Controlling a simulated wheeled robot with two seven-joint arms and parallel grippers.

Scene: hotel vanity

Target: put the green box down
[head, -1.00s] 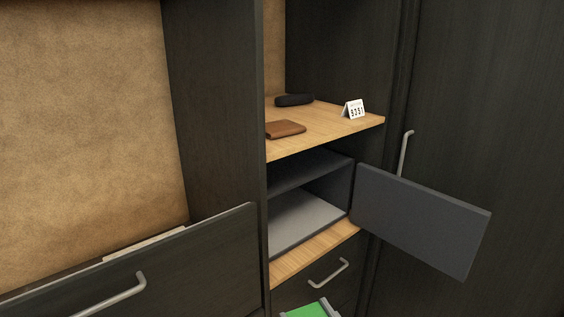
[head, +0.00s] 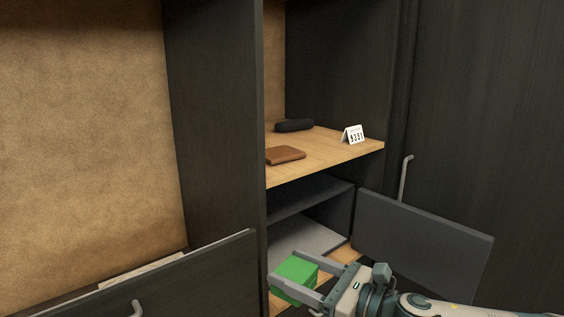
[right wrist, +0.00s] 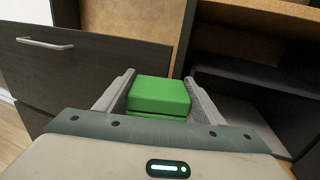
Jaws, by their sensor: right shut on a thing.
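The green box (head: 294,277) is between the fingers of my right gripper (head: 300,276), which is shut on it. In the head view it is held in front of the safe's open compartment, near the light wood ledge. The right wrist view shows the green box (right wrist: 159,96) between both fingers (right wrist: 160,98). The safe's grey interior floor (head: 305,236) shows behind the box and looks empty where visible. My left gripper is not in view.
The safe's grey door (head: 425,238) stands open to the right. On the wood shelf (head: 325,150) above lie a brown wallet (head: 286,154), a dark case (head: 294,125) and a white number card (head: 353,134). A dark drawer front (head: 170,280) stands at left.

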